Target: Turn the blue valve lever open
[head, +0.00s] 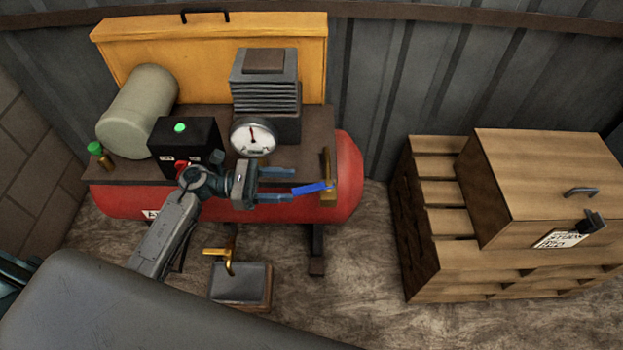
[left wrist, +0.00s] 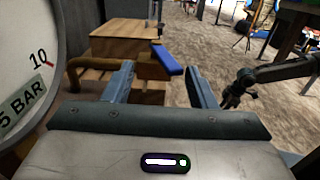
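The blue valve lever (head: 312,188) sticks out to the left from a brass pipe fitting (head: 328,172) at the right end of the red compressor tank. My left gripper (head: 292,185) is open, with its two fingers pointing right toward the lever. In the head view the lever's free end is near the fingertips. In the left wrist view the blue lever (left wrist: 168,60) shows ahead, between the two spread fingers, with no finger visibly closed on it. Whether a finger touches it cannot be told. My right gripper is not clearly seen in the head view.
The red tank (head: 347,180) carries a pressure gauge (head: 253,137), a black box with a green button (head: 180,128) and a finned motor block (head: 264,80). A wooden crate (head: 530,180) on pallets stands to the right. Bare floor lies between tank and pallets.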

